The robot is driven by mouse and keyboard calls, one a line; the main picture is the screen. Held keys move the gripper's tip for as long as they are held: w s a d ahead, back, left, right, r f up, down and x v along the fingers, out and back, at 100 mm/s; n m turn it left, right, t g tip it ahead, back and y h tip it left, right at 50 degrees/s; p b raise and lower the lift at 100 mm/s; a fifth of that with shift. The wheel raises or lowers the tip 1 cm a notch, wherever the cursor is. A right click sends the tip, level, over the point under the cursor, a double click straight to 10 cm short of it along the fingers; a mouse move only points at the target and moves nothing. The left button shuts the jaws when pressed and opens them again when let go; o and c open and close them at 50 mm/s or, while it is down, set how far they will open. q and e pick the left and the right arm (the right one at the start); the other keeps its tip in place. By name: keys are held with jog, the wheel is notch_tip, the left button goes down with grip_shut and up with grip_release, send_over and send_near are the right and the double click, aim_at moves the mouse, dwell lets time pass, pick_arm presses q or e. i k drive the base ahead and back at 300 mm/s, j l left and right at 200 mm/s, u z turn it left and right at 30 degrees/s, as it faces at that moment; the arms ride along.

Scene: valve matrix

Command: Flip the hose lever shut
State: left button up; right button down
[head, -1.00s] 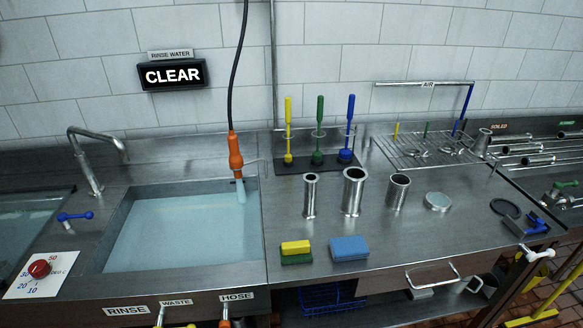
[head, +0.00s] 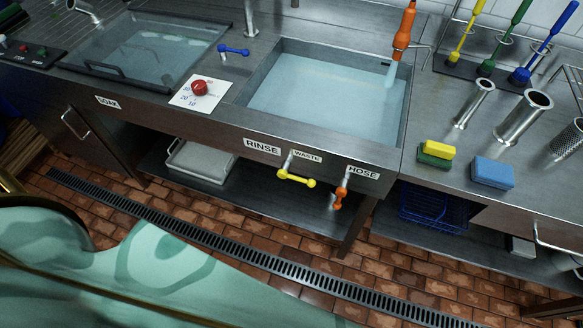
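The orange hose lever (head: 341,187) hangs on the front of the rinse sink, just below the HOSE label (head: 362,172). Its handle points mostly downward. The orange hose nozzle (head: 404,28) hangs over the right back of the rinse basin (head: 300,92), and a pale stream seems to run from its tip into the water. The yellow waste lever (head: 296,178) sits to the left of the hose lever, with its handle lying nearly level. Neither of my grippers is in the head view.
A red timer knob (head: 199,88) and a blue tap lever (head: 233,50) lie left of the basin. Yellow and blue sponges (head: 492,172) and steel cylinders (head: 524,117) stand on the right counter. A blue wire basket (head: 432,208) is on the lower shelf. The tiled floor (head: 290,240) in front looks clear.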

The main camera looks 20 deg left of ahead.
aim_at(341, 192)
jog(key=j+u, duration=0.15)
jog(key=k+j+u, duration=0.1)
jog(key=j, duration=0.25)
jog(key=k+j, duration=0.3)
jog(key=k+j+u, duration=0.15)
jog(key=j, duration=0.3)
jog(key=k+j+u, duration=0.1)
jog(key=j, duration=0.25)
jog(key=k+j+u, duration=0.1)
jog(key=k+j, duration=0.15)
jog(key=j, duration=0.2)
